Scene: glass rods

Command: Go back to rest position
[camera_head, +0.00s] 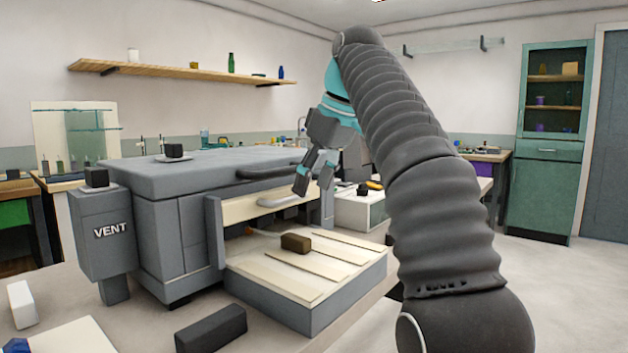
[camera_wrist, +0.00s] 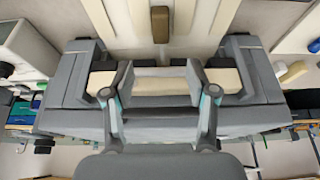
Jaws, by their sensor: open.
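My gripper (camera_head: 313,180) is open and empty, raised in front of the grey furnace labelled VENT (camera_head: 175,215). In the head view its fingertips are close to the bar handle (camera_head: 285,202) on the furnace's cream front panel (camera_head: 240,209); I cannot tell whether they touch it. In the wrist view my two fingers (camera_wrist: 160,72) stand apart, with a pale bar between them. My dark ribbed arm reaches up and across the right of the head view, bent at the top.
A brown block (camera_head: 296,243) lies on the cream slatted tray (camera_head: 345,262) in front of the furnace; it also shows in the wrist view (camera_wrist: 159,24). A black block (camera_head: 211,328) lies on the near bench. A green cabinet (camera_head: 545,190) and open floor are at the right.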

